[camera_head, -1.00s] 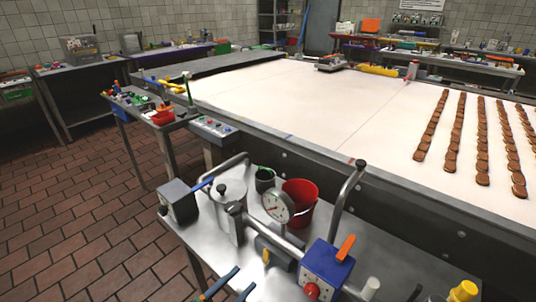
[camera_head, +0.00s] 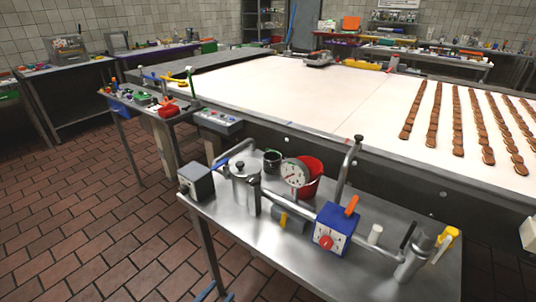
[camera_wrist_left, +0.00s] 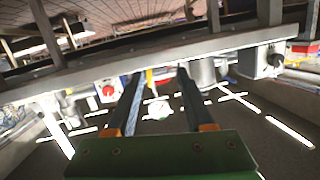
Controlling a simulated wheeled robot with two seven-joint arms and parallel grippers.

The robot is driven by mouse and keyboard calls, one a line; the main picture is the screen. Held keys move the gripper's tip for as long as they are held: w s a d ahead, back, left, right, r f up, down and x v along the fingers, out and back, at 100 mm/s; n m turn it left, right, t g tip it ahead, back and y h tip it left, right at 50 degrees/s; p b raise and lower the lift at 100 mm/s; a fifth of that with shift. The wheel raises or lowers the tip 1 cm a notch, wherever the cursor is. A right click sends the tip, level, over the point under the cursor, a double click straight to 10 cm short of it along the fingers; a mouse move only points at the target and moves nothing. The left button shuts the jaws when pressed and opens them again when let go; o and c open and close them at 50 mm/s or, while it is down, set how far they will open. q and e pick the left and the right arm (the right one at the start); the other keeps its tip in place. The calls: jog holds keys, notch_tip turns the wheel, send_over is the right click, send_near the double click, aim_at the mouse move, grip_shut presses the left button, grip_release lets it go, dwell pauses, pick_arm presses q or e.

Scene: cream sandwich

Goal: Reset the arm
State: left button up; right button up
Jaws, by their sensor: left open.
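My left gripper (camera_head: 216,292) shows only as blue finger tips at the bottom edge of the head view, below the steel table's near left corner. In the left wrist view the two dark fingers of my left gripper (camera_wrist_left: 160,76) stand apart with nothing between them. Beyond them, that view shows a red knob (camera_wrist_left: 108,90), a round white gauge (camera_wrist_left: 158,109) and a metal edge; the picture is tilted. The gripper looks apart from these things, though the distance is hard to judge. My right gripper is not in view.
A steel table (camera_head: 262,243) carries pipework, a blue box (camera_head: 334,222), a dial gauge (camera_head: 296,173) and a red bucket (camera_head: 314,185). Behind it is a wide pale conveyor (camera_head: 300,97) with rows of brown biscuits (camera_head: 433,120). Brick floor (camera_head: 90,225) at left is clear.

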pick_arm(q)
jog(key=s+a+f+n+g+y, duration=0.25)
jog(key=s+f, duration=0.25)
jog(key=f, duration=0.3)
jog(key=s+a+f+n+g+y, duration=0.1)
jog(key=s+a+f+g+y, duration=0.2)
jog(key=f, duration=0.6)
jog(key=s+f+g+y, duration=0.1)
jog(key=s+f+g, duration=0.2)
jog(key=s, duration=0.8)
jog(key=s+a+f+n+g+y, duration=0.1)
jog(key=s+f+g, duration=0.3)
jog(key=s+f, duration=0.3)
jog(key=s, duration=0.5)
jog(key=shift+s, duration=0.2)
